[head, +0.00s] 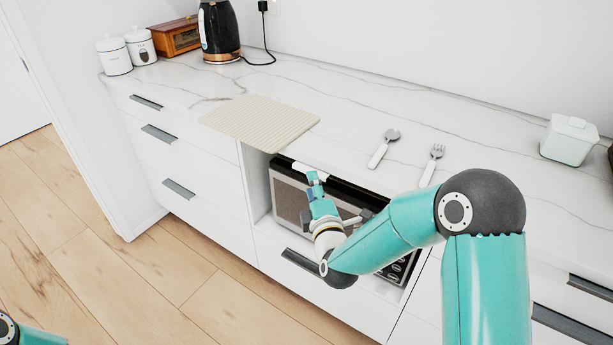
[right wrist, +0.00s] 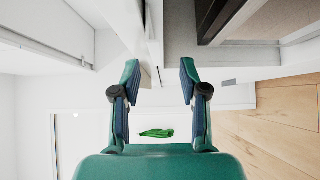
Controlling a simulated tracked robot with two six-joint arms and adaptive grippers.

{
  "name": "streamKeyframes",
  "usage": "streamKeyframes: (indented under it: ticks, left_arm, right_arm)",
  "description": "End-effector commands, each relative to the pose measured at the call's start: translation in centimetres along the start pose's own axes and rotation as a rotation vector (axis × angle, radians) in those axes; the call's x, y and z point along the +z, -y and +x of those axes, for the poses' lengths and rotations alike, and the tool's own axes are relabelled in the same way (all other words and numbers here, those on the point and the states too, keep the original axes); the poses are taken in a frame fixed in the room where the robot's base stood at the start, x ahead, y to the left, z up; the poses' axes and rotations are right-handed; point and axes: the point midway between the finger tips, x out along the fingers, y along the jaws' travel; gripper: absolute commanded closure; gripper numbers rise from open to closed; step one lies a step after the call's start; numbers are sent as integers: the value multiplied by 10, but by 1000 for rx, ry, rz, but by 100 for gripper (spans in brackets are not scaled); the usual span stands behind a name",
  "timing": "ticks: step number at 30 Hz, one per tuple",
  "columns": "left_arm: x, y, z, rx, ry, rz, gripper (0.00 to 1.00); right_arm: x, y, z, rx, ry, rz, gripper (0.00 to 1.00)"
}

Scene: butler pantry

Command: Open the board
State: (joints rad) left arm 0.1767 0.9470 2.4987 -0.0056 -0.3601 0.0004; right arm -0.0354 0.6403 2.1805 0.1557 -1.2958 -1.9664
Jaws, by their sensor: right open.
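No thing plainly recognisable as a board stands out; the closest are the flat fronts of the cabinet and the microwave. The microwave (head: 288,203) sits in an open niche under the counter, with a dark top edge and a grey front that my arm partly covers. My right gripper (head: 314,180) is in front of the microwave's upper part in the head view. In the right wrist view its two fingers (right wrist: 160,85) are apart, with nothing clearly held between them. Contact with the microwave cannot be told. Only a piece of my left arm shows at the lower left; its gripper is out of view.
The marble counter (head: 345,110) holds a beige ribbed mat (head: 260,122), a spoon (head: 384,149), a fork (head: 432,164), a kettle (head: 219,32), canisters (head: 114,56) and a pale lidded box (head: 569,140). Drawers with grey handles (head: 179,189) flank the niche. The wooden floor (head: 110,285) is clear.

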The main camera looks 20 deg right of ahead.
Motion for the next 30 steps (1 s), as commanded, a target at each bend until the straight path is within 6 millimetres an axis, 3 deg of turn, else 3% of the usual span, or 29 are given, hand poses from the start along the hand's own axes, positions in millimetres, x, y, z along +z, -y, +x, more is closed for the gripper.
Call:
streamKeyframes:
  ticks: [6, 17, 25, 30]
  left_arm:
    - [0, -1, -4, 0, 0, 0, 60]
    - [0, -1, -4, 0, 0, 0, 60]
    - [0, -1, -4, 0, 0, 0, 60]
    - [0, -1, -4, 0, 0, 0, 60]
  right_arm:
    - [0, 0, 25, -1, 1, 0, 56]
    - [0, 0, 30, -1, 0, 0, 56]
    - [0, 0, 30, -1, 0, 0, 98]
    - [0, 1, 30, -2, -1, 0, 100]
